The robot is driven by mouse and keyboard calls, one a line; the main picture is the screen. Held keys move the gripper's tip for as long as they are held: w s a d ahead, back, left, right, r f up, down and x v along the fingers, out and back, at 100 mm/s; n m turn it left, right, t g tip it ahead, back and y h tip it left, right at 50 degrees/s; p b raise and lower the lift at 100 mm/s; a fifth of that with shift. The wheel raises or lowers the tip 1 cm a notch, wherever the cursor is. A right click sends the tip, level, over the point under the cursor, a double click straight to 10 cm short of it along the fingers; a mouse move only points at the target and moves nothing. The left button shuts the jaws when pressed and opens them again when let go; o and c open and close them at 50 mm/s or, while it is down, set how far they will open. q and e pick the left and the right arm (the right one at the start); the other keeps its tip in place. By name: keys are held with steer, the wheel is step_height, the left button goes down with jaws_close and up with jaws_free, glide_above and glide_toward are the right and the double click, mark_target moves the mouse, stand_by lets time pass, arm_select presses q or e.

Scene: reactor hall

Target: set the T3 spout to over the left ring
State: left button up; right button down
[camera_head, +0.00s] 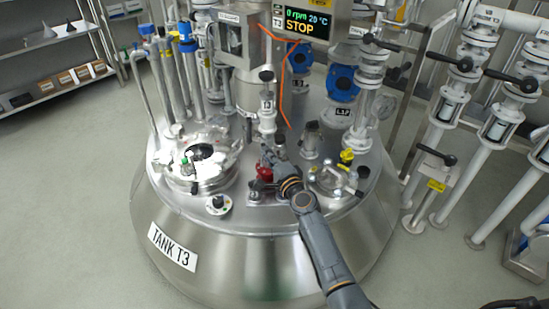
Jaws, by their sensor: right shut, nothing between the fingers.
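The steel tank marked TANK T3 (172,246) fills the middle of the view. A white upright fitting with a T3 label (267,107) and a black knob on top stands at the tank's centre; I take it for the T3 spout, but its outlet direction is unclear. My right gripper (269,157) is shut and empty, just below this fitting and close to a small red part (264,172). I cannot tell whether it touches either. A round ring-like port (196,183) with a dark opening lies on the lid's left. My left gripper is not in view.
A round glass port (337,182) with clamps sits right of my arm. Pipes with blue tops (187,46) rise at the left. A display (308,22) reads STOP. White valve pipework (462,90) crowds the right. Open floor (75,190) lies left.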

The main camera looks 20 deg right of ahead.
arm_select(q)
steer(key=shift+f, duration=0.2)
arm_select(e)
steer(key=shift+w+a, duration=0.25)
steer(key=shift+a, duration=0.3)
steer(key=shift+w+a, duration=0.25)
steer(key=shift+a, duration=0.25)
